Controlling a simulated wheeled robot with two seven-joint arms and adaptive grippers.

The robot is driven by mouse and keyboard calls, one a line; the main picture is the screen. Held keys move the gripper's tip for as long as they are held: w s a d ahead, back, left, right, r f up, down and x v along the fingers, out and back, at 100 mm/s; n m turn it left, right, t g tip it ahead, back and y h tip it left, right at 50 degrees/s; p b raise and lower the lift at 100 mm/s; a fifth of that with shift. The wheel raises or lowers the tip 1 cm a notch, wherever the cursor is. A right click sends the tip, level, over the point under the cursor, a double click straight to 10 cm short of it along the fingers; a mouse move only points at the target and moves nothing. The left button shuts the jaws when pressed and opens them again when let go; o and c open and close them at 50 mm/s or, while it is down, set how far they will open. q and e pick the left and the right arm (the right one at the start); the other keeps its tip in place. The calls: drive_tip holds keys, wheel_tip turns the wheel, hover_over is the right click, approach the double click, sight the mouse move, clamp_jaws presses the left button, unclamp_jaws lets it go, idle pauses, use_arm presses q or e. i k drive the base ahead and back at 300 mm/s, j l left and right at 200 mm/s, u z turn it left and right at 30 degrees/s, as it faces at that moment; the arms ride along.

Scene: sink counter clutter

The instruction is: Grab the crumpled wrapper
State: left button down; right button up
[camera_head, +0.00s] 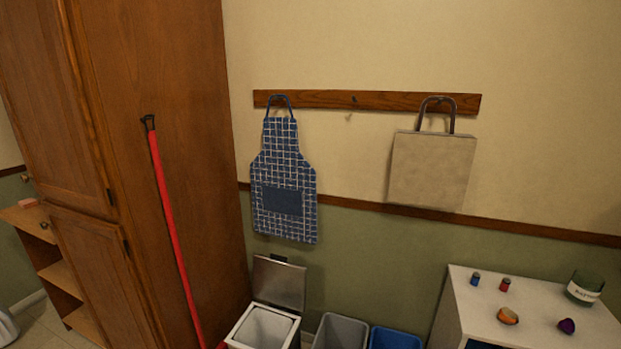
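No thing in view is clearly a crumpled wrapper. A small dark purple lump (567,326) lies on the white cabinet top (535,325) at the lower right; it is too small to tell whether it is a wrapper. A small orange object (507,316) with a paler part lies left of it on the same top. Neither of my grippers shows in the head view.
Blue (475,279) and red (505,285) small cylinders and a green labelled container (584,288) stand on the white top. Left of it are a blue bin (394,338), a grey bin (340,332) and an open-lidded bin (262,328). A red pole (172,235) leans by the tall wooden cabinet (190,120).

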sight(568, 325)
drive_tip(key=z, duration=1.75)
